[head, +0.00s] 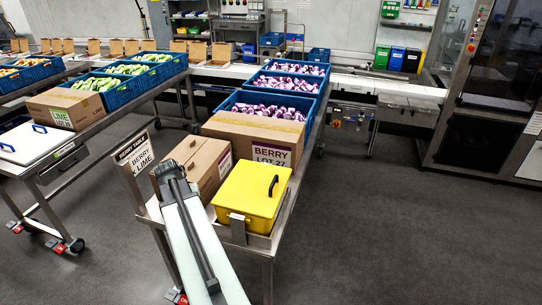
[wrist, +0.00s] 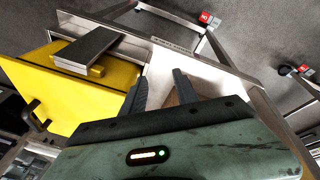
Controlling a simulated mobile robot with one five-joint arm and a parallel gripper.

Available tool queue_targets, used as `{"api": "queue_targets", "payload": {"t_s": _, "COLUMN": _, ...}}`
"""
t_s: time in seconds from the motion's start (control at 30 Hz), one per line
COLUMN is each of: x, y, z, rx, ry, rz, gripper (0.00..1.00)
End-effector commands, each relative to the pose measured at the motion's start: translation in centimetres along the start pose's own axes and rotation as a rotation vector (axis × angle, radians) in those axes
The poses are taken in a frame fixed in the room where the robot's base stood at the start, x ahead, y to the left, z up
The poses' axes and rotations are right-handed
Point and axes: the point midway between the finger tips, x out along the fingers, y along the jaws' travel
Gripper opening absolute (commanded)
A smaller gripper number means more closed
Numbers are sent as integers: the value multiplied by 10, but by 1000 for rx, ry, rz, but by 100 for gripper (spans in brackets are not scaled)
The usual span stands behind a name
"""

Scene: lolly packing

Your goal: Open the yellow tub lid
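The yellow tub (head: 241,202) stands at the near end of a steel table with its yellow lid (head: 248,187) down. A black handle (head: 274,186) sits on the lid's right side. A grey metal plate (head: 238,226) stands at the tub's near edge. In the wrist view the yellow lid (wrist: 85,100) fills the left, with the handle (wrist: 31,113) at far left and the plate (wrist: 86,48) above. My gripper (wrist: 160,78) is open and empty, its two dark fingers apart beside the tub. In the head view my gripper (head: 168,170) is left of the tub.
An open-front stretch of steel tabletop (wrist: 160,65) lies below my fingers. Cardboard boxes (head: 197,163) and the Berry Lot 27 box (head: 255,137) stand behind the tub. Blue crates of purple lollies (head: 290,82) are farther back. The floor to the right (head: 400,220) is clear.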

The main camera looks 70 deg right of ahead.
Motion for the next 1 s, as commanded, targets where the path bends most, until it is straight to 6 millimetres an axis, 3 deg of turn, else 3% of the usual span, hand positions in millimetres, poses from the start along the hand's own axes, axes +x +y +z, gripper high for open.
{"api": "queue_targets", "payload": {"t_s": 0.03, "x": -29, "y": 63, "z": -28, "rx": 107, "ry": 10, "rz": 37, "gripper": 36}}
{"api": "queue_targets", "payload": {"t_s": 0.1, "x": -39, "y": 134, "z": -45, "rx": 231, "ry": 26, "rz": 85, "gripper": 36}}
{"api": "queue_targets", "payload": {"t_s": 0.2, "x": -51, "y": 220, "z": -57, "rx": 376, "ry": 44, "rz": 143, "gripper": 36}}
{"api": "queue_targets", "payload": {"t_s": 0.3, "x": -57, "y": 275, "z": -57, "rx": 465, "ry": 56, "rz": 182, "gripper": 36}}
{"api": "queue_targets", "payload": {"t_s": 0.4, "x": -58, "y": 298, "z": -56, "rx": 504, "ry": 62, "rz": 199, "gripper": 36}}
{"api": "queue_targets", "payload": {"t_s": 0.67, "x": -46, "y": 302, "z": -54, "rx": 509, "ry": 63, "rz": 202, "gripper": 36}}
{"api": "queue_targets", "payload": {"t_s": 1.0, "x": 12, "y": 311, "z": -54, "rx": 508, "ry": 63, "rz": 202, "gripper": 36}}
